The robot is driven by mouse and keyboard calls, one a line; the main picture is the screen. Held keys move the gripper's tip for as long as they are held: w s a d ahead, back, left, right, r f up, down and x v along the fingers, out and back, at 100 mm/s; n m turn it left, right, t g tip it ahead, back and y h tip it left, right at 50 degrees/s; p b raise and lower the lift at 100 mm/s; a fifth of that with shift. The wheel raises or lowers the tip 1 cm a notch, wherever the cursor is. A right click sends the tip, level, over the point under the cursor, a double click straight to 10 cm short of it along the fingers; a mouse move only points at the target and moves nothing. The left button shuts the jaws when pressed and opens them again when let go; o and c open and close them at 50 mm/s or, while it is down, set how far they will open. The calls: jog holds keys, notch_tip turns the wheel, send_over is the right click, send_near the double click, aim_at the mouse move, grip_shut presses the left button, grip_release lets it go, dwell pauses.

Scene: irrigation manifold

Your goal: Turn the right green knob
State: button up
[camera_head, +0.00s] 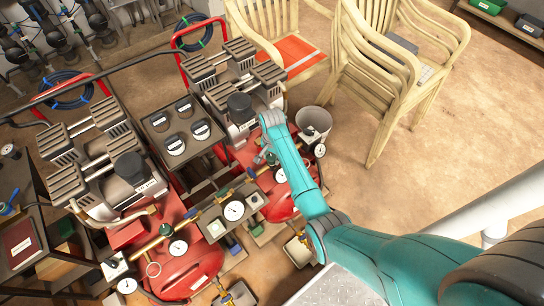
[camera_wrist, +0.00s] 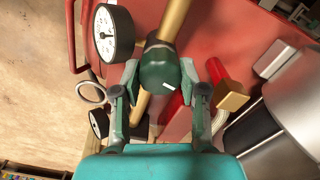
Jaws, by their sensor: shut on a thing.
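The right green knob (camera_wrist: 158,72) sits on a brass pipe in the middle of the wrist view, with a short white mark on its face. My gripper (camera_wrist: 162,78) has one finger on each side of the knob and is shut on it. In the head view the right green knob (camera_head: 271,159) is small, beside my gripper (camera_head: 265,155) above the right red tank. A second green knob (camera_head: 166,229) sits on the brass pipe of the left red tank, apart from my gripper.
A round white gauge (camera_wrist: 114,34) and a metal ring (camera_wrist: 91,94) are close left of the fingers. A brass fitting (camera_wrist: 232,95) is close on the right. A grey bucket (camera_head: 314,122) and wooden chairs (camera_head: 392,70) stand beyond my arm. Floor at right is clear.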

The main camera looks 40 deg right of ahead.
aim_at(272, 157)
jog(key=o, duration=1.1)
notch_tip(272, 157, up, 12)
jog(key=shift+f, duration=0.1)
dwell(0.4)
